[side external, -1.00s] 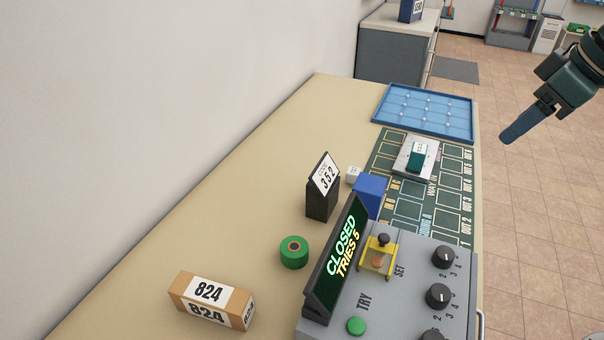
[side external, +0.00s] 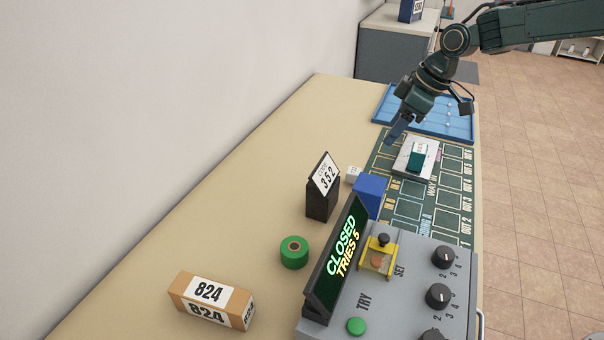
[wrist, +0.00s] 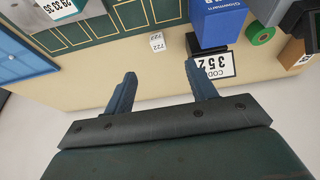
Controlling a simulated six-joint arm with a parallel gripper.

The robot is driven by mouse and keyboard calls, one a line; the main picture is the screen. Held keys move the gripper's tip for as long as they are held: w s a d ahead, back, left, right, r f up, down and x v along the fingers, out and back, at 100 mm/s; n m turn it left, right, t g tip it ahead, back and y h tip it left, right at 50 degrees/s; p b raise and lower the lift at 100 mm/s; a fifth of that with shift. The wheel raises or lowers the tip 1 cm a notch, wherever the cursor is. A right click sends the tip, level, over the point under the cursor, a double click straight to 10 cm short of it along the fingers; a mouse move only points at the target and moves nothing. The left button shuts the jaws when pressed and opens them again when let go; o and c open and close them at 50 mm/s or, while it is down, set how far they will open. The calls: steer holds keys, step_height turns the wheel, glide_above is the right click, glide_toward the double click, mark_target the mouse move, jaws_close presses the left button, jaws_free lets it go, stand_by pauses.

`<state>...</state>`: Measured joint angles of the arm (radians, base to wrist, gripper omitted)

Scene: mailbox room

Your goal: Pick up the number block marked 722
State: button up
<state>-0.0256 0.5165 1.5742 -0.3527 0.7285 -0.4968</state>
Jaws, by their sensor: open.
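The number block marked 722 (wrist: 157,42) is a small white cube on the beige table. In the wrist view it lies beyond my open fingers, roughly between their lines. In the side view the small white block (side external: 353,175) sits beside the blue box, behind the 352 card; its marking is too small to read there. My gripper (wrist: 158,82) is open and empty, its two blue fingers apart. In the side view my gripper (side external: 396,131) hangs above the table's far part, near the blue tray and apart from the block.
A blue box (side external: 370,196) and a dark stand with a 352 card (side external: 324,182) stand close to the block. A green roll (side external: 294,252), an orange 824 box (side external: 212,300) and a grey control panel (side external: 400,300) are nearer. A blue tray (side external: 381,101) lies at the far end.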

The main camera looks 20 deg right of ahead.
mark_target(356, 170)
steer(key=shift+n+y, duration=0.3)
steer(key=shift+n, duration=0.1)
steer(key=w+f, duration=0.1)
steer(key=f, duration=0.1)
steer(key=w+a+f, duration=0.1)
steer(key=f, duration=0.1)
steer(key=shift+w, duration=0.35)
steer(key=shift+x, duration=4.25)
steer(key=shift+s, duration=0.1)
steer(key=shift+x, duration=2.65)
steer(key=c, duration=1)
steer(key=shift+c, duration=0.2)
